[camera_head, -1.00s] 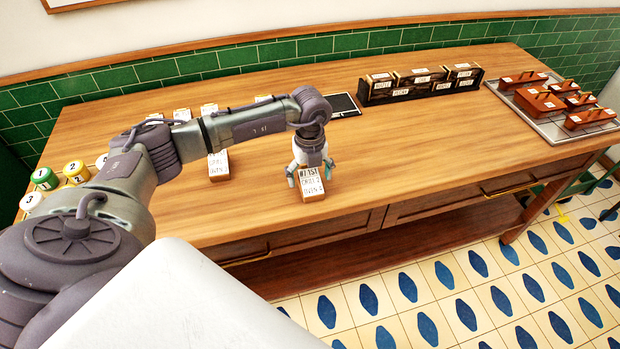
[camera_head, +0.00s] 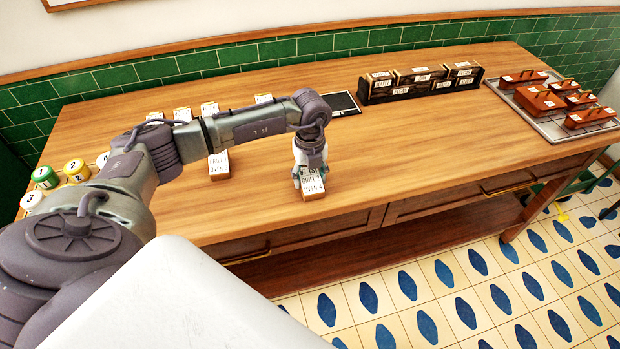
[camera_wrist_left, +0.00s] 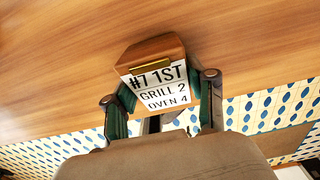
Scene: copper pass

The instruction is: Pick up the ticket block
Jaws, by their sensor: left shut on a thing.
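The ticket block (camera_head: 313,186) is a small wooden block with a white face lettered "#7 1ST, GRILL 2, OVEN 4". It is at the front edge of the wooden counter in the head view. My left gripper (camera_head: 311,180) reaches down over it and is shut on it, one finger on each side. In the left wrist view the block (camera_wrist_left: 158,80) sits between the two fingers of the gripper (camera_wrist_left: 158,104), lettering toward the camera. I cannot tell whether its base still touches the counter. My right gripper is not in view.
Another lettered block (camera_head: 218,166) stands left of the gripper, with several more behind my arm. Numbered round canisters (camera_head: 76,171) are at the left. A dark rack (camera_head: 420,84) of blocks and a tray (camera_head: 547,121) of copper pans are to the right. The right-centre counter is clear.

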